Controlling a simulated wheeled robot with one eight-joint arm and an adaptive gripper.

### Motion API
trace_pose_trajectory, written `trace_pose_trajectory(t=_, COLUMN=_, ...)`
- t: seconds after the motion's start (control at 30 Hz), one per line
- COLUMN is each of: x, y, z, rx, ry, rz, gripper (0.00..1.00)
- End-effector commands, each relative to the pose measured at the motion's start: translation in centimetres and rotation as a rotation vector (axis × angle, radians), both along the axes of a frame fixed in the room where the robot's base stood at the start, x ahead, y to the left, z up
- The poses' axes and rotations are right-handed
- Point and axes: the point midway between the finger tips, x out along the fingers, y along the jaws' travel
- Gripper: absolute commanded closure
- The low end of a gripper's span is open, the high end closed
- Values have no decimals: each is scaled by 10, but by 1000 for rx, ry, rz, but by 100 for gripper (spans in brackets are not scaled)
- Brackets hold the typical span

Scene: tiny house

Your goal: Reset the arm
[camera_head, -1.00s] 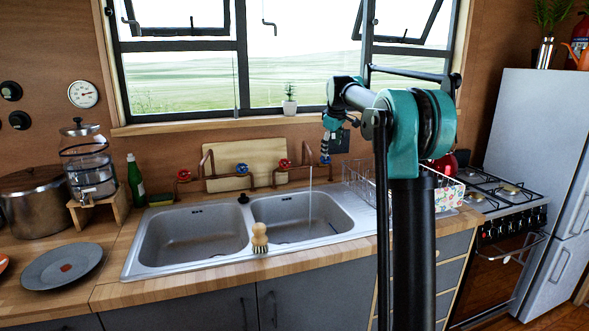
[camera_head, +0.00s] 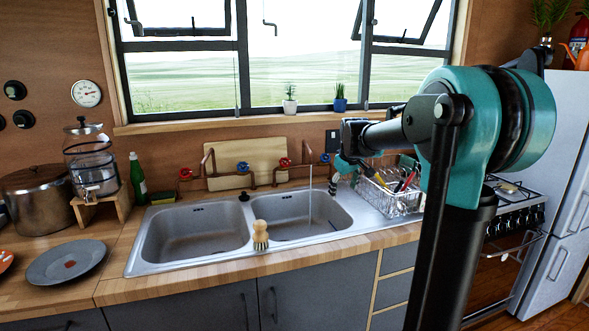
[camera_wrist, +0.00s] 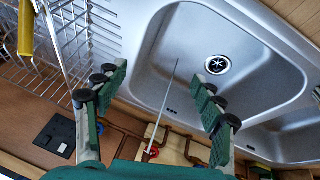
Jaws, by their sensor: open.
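My gripper (camera_head: 338,180) is in front of the wall near the right end of the double sink (camera_head: 192,225), by the dish rack. In the wrist view my gripper (camera_wrist: 153,95) is open, with its two green fingers wide apart and nothing between them. Beyond the fingers lie a sink basin (camera_wrist: 185,45) with its drain, and a thin stream or rod from the tap. My arm's large teal joint fills the right of the head view and hides part of the stove.
A dish rack (camera_head: 398,203) with utensils stands right of the sink; its wires also show in the wrist view (camera_wrist: 75,40). A brush (camera_head: 260,236) is at the sink's front edge. A grey plate (camera_head: 66,262), a pot (camera_head: 40,202) and a glass dispenser (camera_head: 90,165) are left.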

Motion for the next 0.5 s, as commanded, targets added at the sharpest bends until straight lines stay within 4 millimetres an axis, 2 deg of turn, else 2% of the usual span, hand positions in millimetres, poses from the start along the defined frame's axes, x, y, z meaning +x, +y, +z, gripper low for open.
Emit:
trace_pose_trajectory(t=0.03, x=-31, y=-4, z=-19, rx=18, ry=4, rz=-41, gripper=32)
trace_pose_trajectory(t=0.3, x=-188, y=-16, z=-122, rx=123, ry=31, rz=-280, gripper=32)
trace_pose_trajectory(t=0.4, x=-241, y=-18, z=-156, rx=155, ry=39, rz=-357, gripper=32)
trace_pose_trajectory(t=0.5, x=-283, y=-20, z=-183, rx=180, ry=46, rz=-418, gripper=32)
